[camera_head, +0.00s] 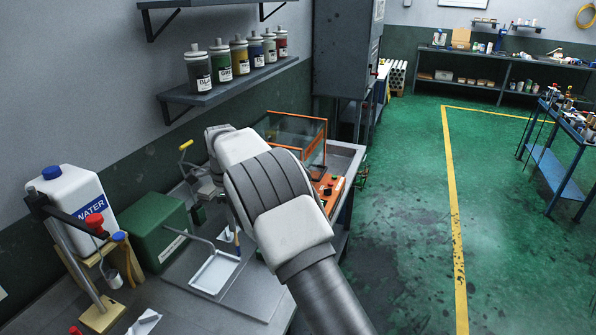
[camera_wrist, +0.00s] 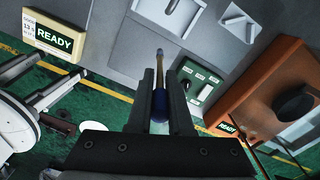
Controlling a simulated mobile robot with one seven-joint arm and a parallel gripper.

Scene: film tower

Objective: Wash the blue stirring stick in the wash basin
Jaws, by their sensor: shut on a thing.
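My gripper (camera_wrist: 160,95) is shut on the blue stirring stick (camera_wrist: 160,104). The stick's blue part is between the fingers, and its brownish shaft and grey tip extend past them. In the head view my arm hides most of the gripper; part of the stick (camera_head: 237,240) shows below it, hanging over the bench. A pale recess at the top of the wrist view (camera_wrist: 168,13), apparently the basin, lies beyond the stick's tip.
A green box (camera_head: 160,232), a white water jug (camera_head: 80,200) and a stand with a red-knobbed lever are at left. An orange-framed clear box (camera_head: 297,132) stands behind my arm. Several paint bottles line the wall shelf (camera_head: 230,85).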

